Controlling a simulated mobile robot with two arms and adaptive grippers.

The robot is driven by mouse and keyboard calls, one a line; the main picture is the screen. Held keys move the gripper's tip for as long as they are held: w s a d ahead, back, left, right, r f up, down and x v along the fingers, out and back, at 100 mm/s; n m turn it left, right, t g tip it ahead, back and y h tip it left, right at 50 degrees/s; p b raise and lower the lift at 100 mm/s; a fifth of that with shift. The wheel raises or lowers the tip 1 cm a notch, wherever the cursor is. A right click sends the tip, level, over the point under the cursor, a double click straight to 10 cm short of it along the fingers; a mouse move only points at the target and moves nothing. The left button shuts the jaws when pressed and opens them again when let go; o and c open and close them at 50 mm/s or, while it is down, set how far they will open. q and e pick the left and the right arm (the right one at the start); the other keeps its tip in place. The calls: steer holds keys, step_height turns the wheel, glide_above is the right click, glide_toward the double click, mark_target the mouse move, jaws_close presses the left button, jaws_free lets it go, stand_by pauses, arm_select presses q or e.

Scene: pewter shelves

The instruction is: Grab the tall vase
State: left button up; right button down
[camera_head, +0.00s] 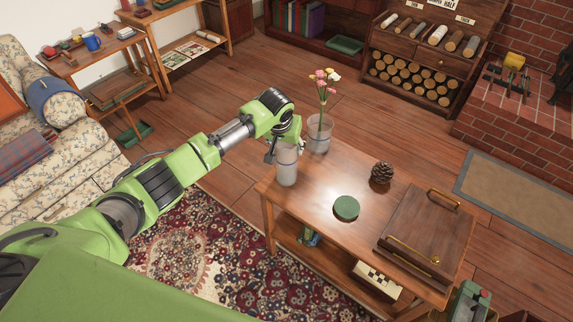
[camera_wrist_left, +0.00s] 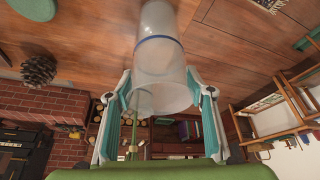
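A tall, frosted glass vase (camera_head: 287,172) with a thin blue band stands upright at the left end of the wooden coffee table (camera_head: 318,187). It also fills the middle of the left wrist view (camera_wrist_left: 160,65). My left gripper (camera_head: 284,142) is at the vase's upper part. In the left wrist view my left gripper (camera_wrist_left: 160,78) is open, with one finger on each side of the vase. A narrow gap shows at the left finger; contact at the right finger is unclear. My right gripper is not in view.
A wider glass vase with flowers (camera_head: 319,138) stands close behind the tall vase. A pinecone (camera_head: 382,172), a green disc (camera_head: 346,207) and a wooden tray (camera_head: 425,232) are further right on the table. A sofa (camera_head: 70,150) is at the left.

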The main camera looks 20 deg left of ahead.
arm_select(q)
steer(key=c, duration=1)
steer(key=shift+r, duration=0.1)
